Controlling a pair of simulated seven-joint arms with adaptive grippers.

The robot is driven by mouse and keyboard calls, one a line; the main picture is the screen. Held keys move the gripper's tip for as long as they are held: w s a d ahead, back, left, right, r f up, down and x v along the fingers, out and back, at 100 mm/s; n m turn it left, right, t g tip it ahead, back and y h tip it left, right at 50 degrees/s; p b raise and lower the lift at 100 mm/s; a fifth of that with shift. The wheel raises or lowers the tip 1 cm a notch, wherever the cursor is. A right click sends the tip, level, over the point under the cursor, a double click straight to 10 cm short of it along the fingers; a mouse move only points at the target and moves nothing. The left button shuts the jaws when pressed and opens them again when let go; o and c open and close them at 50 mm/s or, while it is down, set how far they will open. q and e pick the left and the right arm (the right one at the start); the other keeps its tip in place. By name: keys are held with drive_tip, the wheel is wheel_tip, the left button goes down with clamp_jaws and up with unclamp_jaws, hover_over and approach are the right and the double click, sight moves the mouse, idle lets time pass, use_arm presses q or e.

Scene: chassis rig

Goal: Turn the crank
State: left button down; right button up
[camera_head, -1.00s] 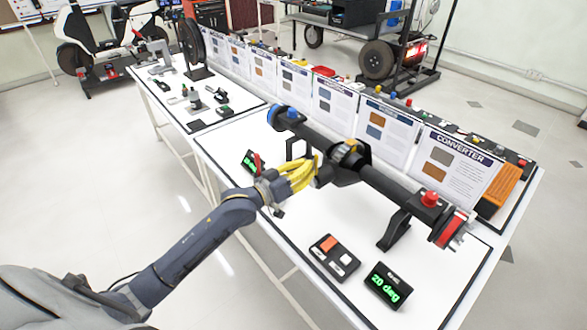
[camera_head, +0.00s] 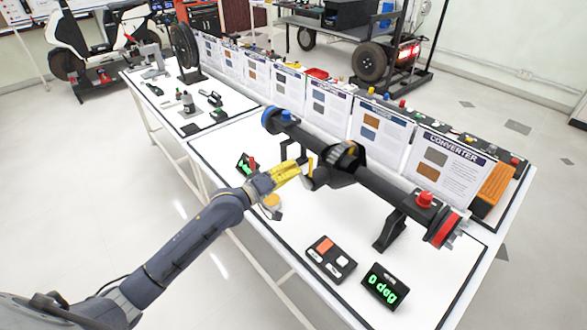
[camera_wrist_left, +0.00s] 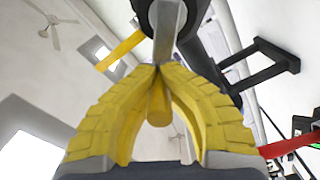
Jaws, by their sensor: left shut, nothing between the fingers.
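A dark axle assembly (camera_head: 385,182) lies across the white table on stands, with a bulging middle housing. On the front of the housing is what looks like the crank, a grey bar (camera_wrist_left: 166,35) with a yellow handle (camera_wrist_left: 120,50) in the left wrist view. My left gripper (camera_head: 299,170) has yellow fingers and is shut with nothing held. Its fingertips (camera_wrist_left: 157,68) are at the lower end of the grey bar; I cannot tell whether they touch. A display (camera_head: 382,286) in front reads "0 deg".
A button box (camera_head: 330,259) with an orange button stands left of the display. Another small display (camera_head: 245,164) with a red part sits behind my left arm. Upright information panels (camera_head: 378,135) line the table's back.

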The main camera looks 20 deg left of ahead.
use_arm(q)
drive_tip(key=shift+w+f, duration=0.1)
drive_tip(key=shift+f, duration=0.05)
idle(0.4)
drive_tip(key=c, duration=1.3)
unclamp_jaws()
drive_tip(key=shift+d, duration=0.1)
drive_tip(key=v, duration=1.2)
